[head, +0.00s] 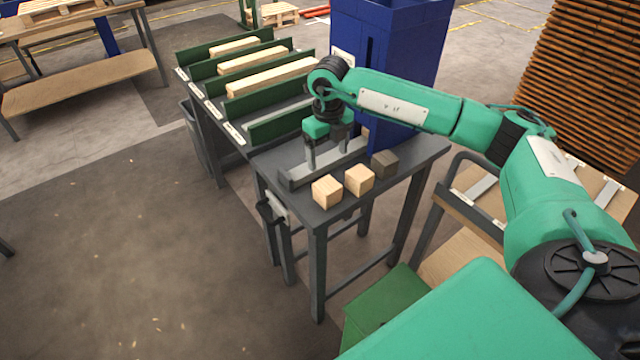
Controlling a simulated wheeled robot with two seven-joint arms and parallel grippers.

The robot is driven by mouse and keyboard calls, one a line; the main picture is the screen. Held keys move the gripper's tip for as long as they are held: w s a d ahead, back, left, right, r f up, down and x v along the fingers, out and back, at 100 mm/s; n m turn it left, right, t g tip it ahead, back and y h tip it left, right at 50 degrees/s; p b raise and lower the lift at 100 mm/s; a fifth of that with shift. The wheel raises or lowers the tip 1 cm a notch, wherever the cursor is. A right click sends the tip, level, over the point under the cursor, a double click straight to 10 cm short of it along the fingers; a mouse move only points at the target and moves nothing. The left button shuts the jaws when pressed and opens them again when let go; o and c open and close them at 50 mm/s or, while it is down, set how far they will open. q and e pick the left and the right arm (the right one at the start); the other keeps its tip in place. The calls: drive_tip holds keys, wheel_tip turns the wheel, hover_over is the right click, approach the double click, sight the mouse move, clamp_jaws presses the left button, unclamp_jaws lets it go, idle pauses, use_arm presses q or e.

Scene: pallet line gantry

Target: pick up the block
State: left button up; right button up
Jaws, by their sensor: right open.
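Three small blocks stand in a row near the front edge of a dark grey table (421,153). One pale wooden block (326,192) is at the left, another pale wooden block (359,180) is in the middle, and a dark brown block (384,163) is at the right. My right gripper (329,157) points down with its fingers apart, over the grey rail (297,176) just behind the blocks. No block is between its fingers. I cannot tell whether the fingertips touch the rail. My left gripper is not in view.
A blue machine column (390,40) stands close behind the gripper. Green dividers (280,124) with wooden beams (270,77) fill the rack at the back left. A wooden workbench (85,85) is at the far left. Stacked brown boards (590,80) stand at the right. The left floor is clear.

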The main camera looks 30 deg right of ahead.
sight(328, 185)
wheel_tip(328, 185, down, 8)
drive_tip(key=shift+s+r+p, duration=0.15)
drive_tip(key=shift+r+p, duration=0.05)
drive_tip(key=shift+p, duration=0.35)
wheel_tip(328, 185, down, 4)
drive_tip(key=shift+s+f+p, duration=0.1)
drive_tip(key=shift+s+p, duration=0.05)
drive_tip(key=shift+p, duration=0.6)
drive_tip(key=shift+f, duration=0.5)
drive_tip(key=c, duration=1.1)
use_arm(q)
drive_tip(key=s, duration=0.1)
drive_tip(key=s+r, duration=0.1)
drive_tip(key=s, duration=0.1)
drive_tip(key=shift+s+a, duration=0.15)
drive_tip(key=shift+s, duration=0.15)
use_arm(e)
drive_tip(key=shift+r, duration=0.1)
